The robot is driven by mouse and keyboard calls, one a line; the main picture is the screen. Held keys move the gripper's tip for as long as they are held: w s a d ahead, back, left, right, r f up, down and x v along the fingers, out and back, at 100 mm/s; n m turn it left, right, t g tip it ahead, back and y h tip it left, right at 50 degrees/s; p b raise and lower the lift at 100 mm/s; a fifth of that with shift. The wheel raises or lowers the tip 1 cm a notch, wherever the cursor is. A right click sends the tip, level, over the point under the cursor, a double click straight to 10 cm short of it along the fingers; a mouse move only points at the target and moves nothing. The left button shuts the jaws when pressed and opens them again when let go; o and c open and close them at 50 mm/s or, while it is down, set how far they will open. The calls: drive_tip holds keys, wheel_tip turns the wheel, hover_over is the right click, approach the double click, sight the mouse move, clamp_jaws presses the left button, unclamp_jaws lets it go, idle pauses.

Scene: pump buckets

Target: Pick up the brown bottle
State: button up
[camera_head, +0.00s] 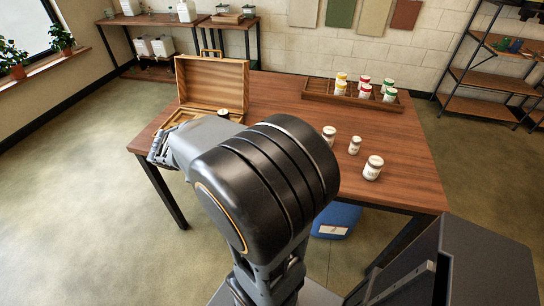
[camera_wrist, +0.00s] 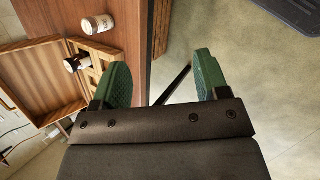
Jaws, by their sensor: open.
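A dark-topped bottle (camera_head: 223,113) stands at the open wooden case, partly hidden by my arm. In the wrist view a dark bottle with a pale part (camera_wrist: 78,63) sits in the case tray; it looks like the brown bottle, but its colour is hard to tell. A white-labelled bottle (camera_wrist: 97,24) is on the table beside it. My gripper (camera_wrist: 163,80) is open and empty, its green-padded fingers apart, with the table edge and floor beyond them. In the head view it shows at the table's left edge (camera_head: 158,150), apart from the bottles.
The open wooden case (camera_head: 213,82) stands on the table's left side, lid up. Several jars with coloured lids sit in a wooden tray (camera_head: 320,97) at the back. A blue container (camera_head: 336,219) is under the table.

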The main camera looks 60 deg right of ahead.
drive_tip(key=d+f+n+g+h+b, duration=0.1)
drive_tip(key=d+f+n+h, duration=0.1)
drive_tip(key=d, duration=0.6)
drive_tip(key=d+f+n+g+h+b, duration=0.1)
drive_tip(key=d+f+n+h, duration=0.1)
drive_tip(key=d+f+n, duration=0.2)
drive_tip(key=d+f+n+g+h+b, duration=0.1)
drive_tip(key=d+f+n+h, duration=0.1)
drive_tip(key=d, duration=0.9)
drive_tip(key=shift+d+f+n, duration=0.35)
drive_tip(key=shift+f+n, duration=0.25)
drive_tip(key=shift+f, duration=0.1)
drive_tip(key=shift+x, duration=3.25)
drive_tip(key=shift+s+r+h, duration=0.15)
drive_tip(key=shift+s+h, duration=0.05)
drive_tip(key=shift+h, duration=0.1)
drive_tip(key=c, duration=1.1)
drive_tip(key=shift+o, duration=0.2)
